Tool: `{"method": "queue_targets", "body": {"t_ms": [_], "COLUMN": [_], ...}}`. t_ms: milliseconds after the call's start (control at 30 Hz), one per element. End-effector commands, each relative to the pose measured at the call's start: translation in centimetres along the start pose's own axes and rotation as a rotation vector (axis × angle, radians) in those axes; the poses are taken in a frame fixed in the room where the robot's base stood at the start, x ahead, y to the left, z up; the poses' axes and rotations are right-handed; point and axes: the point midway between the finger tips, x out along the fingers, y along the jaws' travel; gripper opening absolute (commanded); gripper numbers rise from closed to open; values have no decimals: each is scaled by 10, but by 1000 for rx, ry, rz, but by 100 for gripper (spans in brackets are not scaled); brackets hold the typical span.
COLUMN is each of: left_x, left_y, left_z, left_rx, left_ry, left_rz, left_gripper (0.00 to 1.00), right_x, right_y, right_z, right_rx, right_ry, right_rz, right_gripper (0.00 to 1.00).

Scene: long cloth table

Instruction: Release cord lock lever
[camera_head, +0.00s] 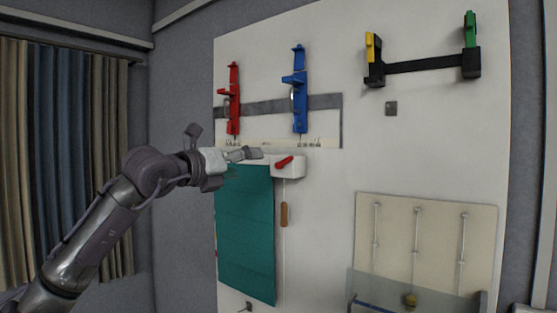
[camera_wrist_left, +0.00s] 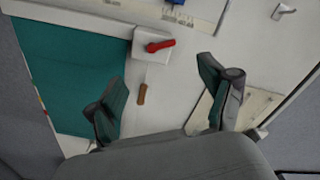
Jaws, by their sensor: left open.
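The red cord lock lever (camera_head: 285,162) sits on a white housing (camera_head: 292,171) at the right end of the teal blind (camera_head: 245,230). A thin cord with a brown wooden toggle (camera_head: 284,214) hangs below the housing. My left gripper (camera_head: 252,153) is beside the lever, to its left, in front of the blind's top edge. In the left wrist view the red lever (camera_wrist_left: 160,46) lies beyond the fingertips, between and above the open, empty left gripper (camera_wrist_left: 162,85). The toggle (camera_wrist_left: 142,94) also shows between the fingers. My right gripper is not in view.
Above are a red clamp-like fixture (camera_head: 233,100) and a blue one (camera_head: 299,90) on a grey strip. A black bracket (camera_head: 420,66) with yellow and green levers is at upper right. A cream panel with rods (camera_head: 395,235) is at lower right. White board around the toggle is bare.

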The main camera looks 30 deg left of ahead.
Motion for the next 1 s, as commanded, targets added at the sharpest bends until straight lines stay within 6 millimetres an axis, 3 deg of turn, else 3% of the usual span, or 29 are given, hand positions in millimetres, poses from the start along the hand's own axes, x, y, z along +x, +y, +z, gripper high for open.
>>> {"method": "queue_targets", "body": {"t_ms": [500,700,1000], "left_x": [103,122,125], "left_y": [-5,-3,-2], "left_z": [3,0,-1], "left_rx": [0,1,1], "left_ry": [4,2,1], "left_rz": [-5,-5,-6], "left_gripper": [81,81,81], "right_x": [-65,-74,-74], "right_y": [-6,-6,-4], "right_z": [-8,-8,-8], "right_rx": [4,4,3], "right_ry": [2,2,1], "right_rz": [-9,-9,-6], "right_gripper": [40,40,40]}}
